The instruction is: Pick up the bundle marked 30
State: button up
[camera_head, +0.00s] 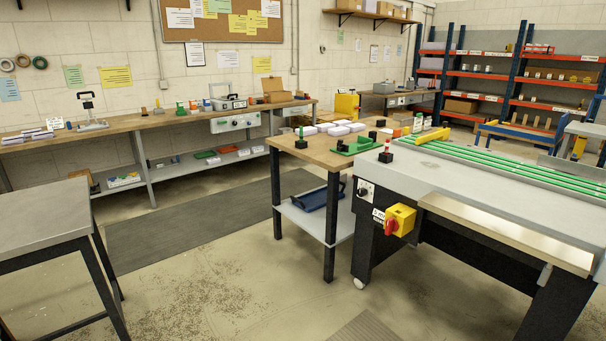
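No marking of 30 can be read in this view, so I cannot tell which bundle bears it. Several white bundles or stacks (334,129) lie on the wooden table (312,148) in the middle. More white stacks (30,134) lie at the left end of the long wall bench (150,120), with a small white card (56,123) standing beside them. Some pale stacks (228,149) also sit on the bench's lower shelf. My gripper is not in view.
A grey machine (480,184) with green strips and a yellow-red switch (400,219) stands at right. A grey table (40,220) stands at near left. Bare floor and a dark mat (180,235) lie between. Blue-orange shelving (510,75) is at back right.

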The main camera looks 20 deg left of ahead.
aim_at(28, 134)
jog(key=i+j+u, duration=0.6)
jog(key=i, duration=0.15)
jog(key=i+j+u, duration=0.3)
jog(key=i+l+z, duration=0.1)
jog(key=i, duration=1)
jog(key=i+l, duration=0.1)
jog(key=i, duration=1.05)
jog(key=i+j+u, duration=0.15)
jog(key=i+u, duration=0.2)
jog(key=i, duration=0.3)
jog(key=i+u, duration=0.4)
jog(key=i, duration=0.25)
jog(key=i+l+u, duration=0.35)
jog(key=i, duration=0.3)
jog(key=i+u, duration=0.1)
jog(key=i, duration=1.8)
jog(key=i+u, duration=0.25)
jog(key=i, duration=0.2)
jog(key=i+l+u, duration=0.1)
jog(key=i+u, duration=0.15)
jog(key=i, duration=0.2)
jog(key=i+l+u, duration=0.2)
jog(key=i, duration=0.2)
jog(key=i+l+u, duration=0.25)
jog(key=i, duration=0.2)
